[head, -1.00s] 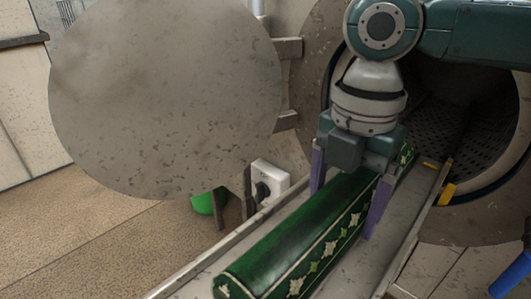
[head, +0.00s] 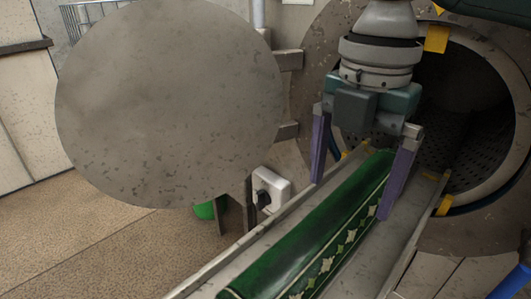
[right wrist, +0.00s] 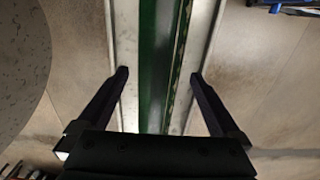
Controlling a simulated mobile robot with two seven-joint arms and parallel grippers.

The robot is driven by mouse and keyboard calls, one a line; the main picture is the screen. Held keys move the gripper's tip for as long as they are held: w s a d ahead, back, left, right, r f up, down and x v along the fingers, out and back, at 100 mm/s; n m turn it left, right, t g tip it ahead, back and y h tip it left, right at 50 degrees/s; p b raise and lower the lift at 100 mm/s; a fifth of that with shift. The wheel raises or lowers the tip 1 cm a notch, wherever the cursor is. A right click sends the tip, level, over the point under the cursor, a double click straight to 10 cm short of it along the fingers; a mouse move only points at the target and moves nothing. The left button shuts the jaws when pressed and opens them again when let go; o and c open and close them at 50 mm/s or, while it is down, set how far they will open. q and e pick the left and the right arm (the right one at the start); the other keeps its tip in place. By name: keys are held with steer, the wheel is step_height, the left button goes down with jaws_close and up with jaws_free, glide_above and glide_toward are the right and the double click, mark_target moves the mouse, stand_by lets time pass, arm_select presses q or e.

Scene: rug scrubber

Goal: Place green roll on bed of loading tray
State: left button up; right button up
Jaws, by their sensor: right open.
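The green roll (head: 318,240), with a patterned edge, lies lengthwise on the bed of the loading tray (head: 385,262) in the head view. The tray runs up to the open drum. My right gripper (head: 352,195) is open, with its purple fingers apart on either side above the far part of the roll. In the right wrist view the roll (right wrist: 157,60) runs between the open fingers (right wrist: 158,75), with a strip of the tray (right wrist: 198,50) bare on each side. My left gripper is not in view.
The round drum door (head: 170,105) stands open at the left. The drum opening (head: 465,120) is behind my right gripper. A white switch box (head: 272,188) and a green object (head: 204,210) are beside the tray. Open floor (head: 110,250) lies at lower left.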

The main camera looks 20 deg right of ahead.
mark_target(344, 205)
step_height(344, 205, up, 6)
steer(key=shift+f+p, duration=0.1)
steer(key=shift+p, duration=0.35)
